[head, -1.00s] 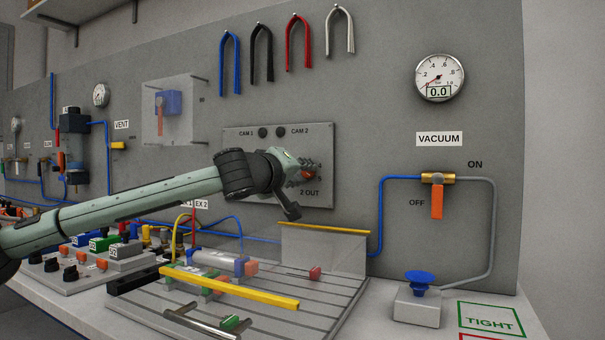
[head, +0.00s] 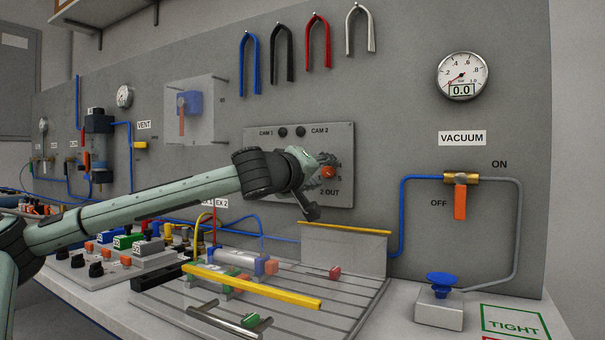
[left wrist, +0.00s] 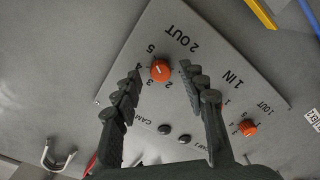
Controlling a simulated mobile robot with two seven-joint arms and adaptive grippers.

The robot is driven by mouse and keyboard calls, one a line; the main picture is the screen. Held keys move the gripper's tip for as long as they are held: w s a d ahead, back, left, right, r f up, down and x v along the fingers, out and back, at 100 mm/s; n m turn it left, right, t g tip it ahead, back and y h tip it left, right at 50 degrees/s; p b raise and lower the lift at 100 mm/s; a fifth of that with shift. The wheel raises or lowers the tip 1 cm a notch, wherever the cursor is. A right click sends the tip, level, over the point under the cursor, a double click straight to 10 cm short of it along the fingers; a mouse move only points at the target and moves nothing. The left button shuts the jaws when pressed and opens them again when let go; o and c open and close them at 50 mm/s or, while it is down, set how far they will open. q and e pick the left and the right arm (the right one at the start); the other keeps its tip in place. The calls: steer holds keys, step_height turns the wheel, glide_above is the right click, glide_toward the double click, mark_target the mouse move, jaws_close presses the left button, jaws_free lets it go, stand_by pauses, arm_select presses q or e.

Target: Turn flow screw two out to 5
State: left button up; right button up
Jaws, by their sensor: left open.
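The orange flow screw two out (left wrist: 160,70) sits on a grey panel (left wrist: 145,112), beside the label "2 OUT", with numbers around it. A pale line crosses its face; I cannot tell which number it marks. The screw also shows in the head view (head: 328,172), partly behind my left gripper (head: 325,168). In the left wrist view, my left gripper (left wrist: 160,73) is open, one fingertip on each side of the screw with a gap on both sides. I cannot tell how far the tips reach over it. My right gripper is not in view.
A second orange screw (left wrist: 248,128) is on the same panel near "1 OUT". Two black knobs marked CAM (head: 300,132) are above in the head view. A slotted plate (head: 345,310) with a yellow bar (head: 255,287) lies below. A vacuum valve (head: 460,195) is at right.

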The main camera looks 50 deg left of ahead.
arm_select(q)
steer(key=v, duration=1.1)
steer(key=shift+s, duration=0.1)
